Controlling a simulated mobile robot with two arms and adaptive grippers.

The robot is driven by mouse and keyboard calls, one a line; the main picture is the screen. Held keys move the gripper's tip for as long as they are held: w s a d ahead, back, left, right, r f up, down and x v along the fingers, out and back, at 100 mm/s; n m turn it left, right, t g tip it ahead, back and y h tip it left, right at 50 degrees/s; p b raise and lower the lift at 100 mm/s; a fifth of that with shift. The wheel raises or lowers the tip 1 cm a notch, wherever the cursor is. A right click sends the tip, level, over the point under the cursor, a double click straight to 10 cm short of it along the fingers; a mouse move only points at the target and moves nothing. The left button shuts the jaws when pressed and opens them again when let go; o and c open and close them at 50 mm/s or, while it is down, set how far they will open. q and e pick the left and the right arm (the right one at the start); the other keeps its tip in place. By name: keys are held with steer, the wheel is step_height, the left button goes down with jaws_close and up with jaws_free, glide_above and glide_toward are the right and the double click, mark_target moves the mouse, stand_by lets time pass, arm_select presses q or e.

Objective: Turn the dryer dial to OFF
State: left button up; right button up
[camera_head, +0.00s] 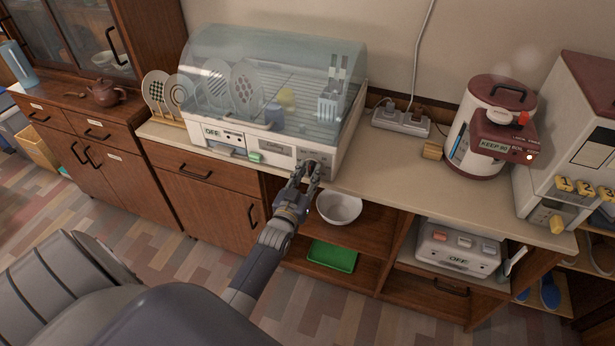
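The dish dryer (270,146) is a cream box with a clear domed lid, standing on the counter at upper middle. A small panel at its front left reads what looks like OFF. My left gripper (306,173) is at the right end of the dryer's front, fingers pointing up at the control area. A dark round shape, probably the dial (318,164), shows just behind the fingertips; its pointer and setting are hidden or too small to read. The two fingers show slightly apart, but I cannot tell whether they touch or grip the dial. My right gripper is not in view.
A white bowl (339,207) sits on the shelf below the gripper, above a green tray (332,256). A power strip (401,121) and a red-and-white water boiler (476,140) stand on the counter to the right. Plates (154,90) stand at the dryer's left.

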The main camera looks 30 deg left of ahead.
arm_select(q)
steer(key=shift+f, duration=0.2)
steer(key=shift+s+d+f, duration=0.1)
steer(key=shift+s+d, duration=0.05)
steer(key=shift+s, duration=0.35)
steer(key=v, duration=1.1)
steer(key=s+d+f+m+g+h, duration=0.1)
steer(key=s+d+f+g, duration=0.3)
steer(key=f, duration=0.6)
steer(key=s+d+f+m+g+h, duration=0.1)
steer(key=s+d+f+g+h, duration=0.3)
steer(key=f, duration=0.6)
steer(key=s+d+f+m+g+y, duration=0.1)
steer(key=s+d+f, duration=0.1)
steer(key=s+f, duration=0.6)
steer(key=s+f+g, duration=0.2)
steer(key=s+f, duration=0.3)
steer(key=s, duration=0.3)
steer(key=s+f+m+g, duration=0.1)
steer(key=s+f+g, duration=0.2)
steer(key=s+f, duration=0.2)
steer(key=s+d+f+m+g, duration=0.1)
steer(key=s+f, duration=0.4)
steer(key=s, duration=0.6)
steer(key=shift+s+f+g, duration=0.25)
steer(key=shift+f+g, duration=0.05)
steer(key=shift+g, duration=0.5)
